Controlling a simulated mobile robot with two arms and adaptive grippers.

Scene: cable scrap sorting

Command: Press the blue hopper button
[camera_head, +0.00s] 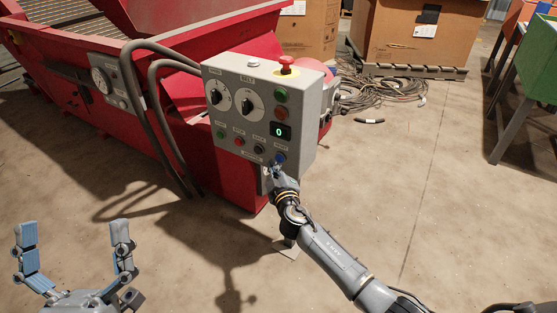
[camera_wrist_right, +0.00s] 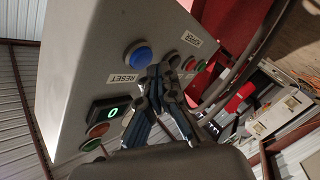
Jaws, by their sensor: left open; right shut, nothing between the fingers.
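The grey control box (camera_head: 262,105) stands on a post beside the red machine. Its blue button (camera_head: 280,158) is at the lower right of the front panel. The blue button also shows in the right wrist view (camera_wrist_right: 138,57), beside a label reading RESET. My right gripper (camera_head: 275,168) is shut and empty, just below the blue button in the head view. In the right wrist view its fingertips (camera_wrist_right: 163,72) are close to the right of the button; contact cannot be told. My left gripper (camera_head: 73,232) is open and empty at the lower left, away from the box.
The panel also carries two dials (camera_head: 250,102), a green display (camera_head: 280,130), other buttons and a red mushroom button (camera_head: 286,64) on top. Hoses (camera_head: 160,100) run from the red machine (camera_head: 60,70) at left. Cable scrap (camera_head: 375,92) lies behind.

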